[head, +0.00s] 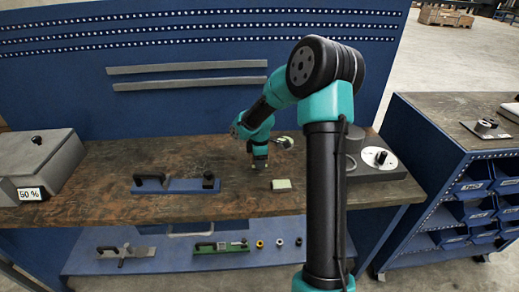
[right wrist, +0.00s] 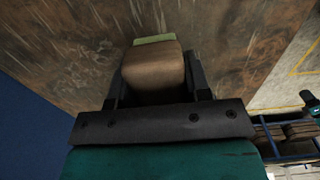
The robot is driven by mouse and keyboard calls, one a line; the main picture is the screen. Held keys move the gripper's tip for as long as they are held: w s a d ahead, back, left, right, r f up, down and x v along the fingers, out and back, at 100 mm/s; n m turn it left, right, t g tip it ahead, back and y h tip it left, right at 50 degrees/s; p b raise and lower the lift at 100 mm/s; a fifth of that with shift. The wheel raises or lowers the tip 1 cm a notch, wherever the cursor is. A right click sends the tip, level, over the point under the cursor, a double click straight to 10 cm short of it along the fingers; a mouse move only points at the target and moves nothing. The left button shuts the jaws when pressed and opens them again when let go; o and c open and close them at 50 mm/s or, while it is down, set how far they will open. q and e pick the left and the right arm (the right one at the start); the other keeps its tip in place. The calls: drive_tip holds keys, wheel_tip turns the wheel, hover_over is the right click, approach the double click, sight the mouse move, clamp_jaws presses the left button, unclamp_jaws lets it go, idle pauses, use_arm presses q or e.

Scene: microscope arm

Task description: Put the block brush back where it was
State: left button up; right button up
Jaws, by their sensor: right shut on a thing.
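My right gripper (head: 259,164) is low over the middle of the wooden workbench (head: 110,206). In the right wrist view, its fingers (right wrist: 155,92) are shut on a brown block (right wrist: 152,68), which I take to be the block brush. The brush is small and mostly hidden by the gripper in the head view, and I cannot tell whether it touches the bench. A pale green block (head: 281,185) lies on the bench just right of and nearer than the gripper. A pale green edge (right wrist: 154,39) shows beyond the brown block. My left gripper is not in view.
A blue holder with black handle and knob (head: 190,186) lies left of the gripper. A grey box (head: 45,162) stands far left, and a dial unit (head: 379,158) right. A round item (head: 285,143) sits behind. Tools (head: 221,246) lie on the lower shelf.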

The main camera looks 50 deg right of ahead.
drive_tip(key=w+d, duration=0.3)
drive_tip(key=w+d+f, duration=0.1)
drive_tip(key=w+d, duration=0.2)
drive_tip(key=d, duration=0.1)
drive_tip(key=w+d, duration=0.3)
drive_tip(key=shift+w+d+f, duration=0.15)
drive_tip(key=shift+w+d, duration=0.05)
drive_tip(key=shift+d, duration=0.1)
drive_tip(key=shift+w+d, duration=0.15)
drive_tip(key=shift+d+f, duration=0.1)
drive_tip(key=shift+f, duration=1.7)
drive_tip(key=o, duration=0.4)
drive_tip(key=shift+f, duration=0.15)
drive_tip(key=o, duration=0.5)
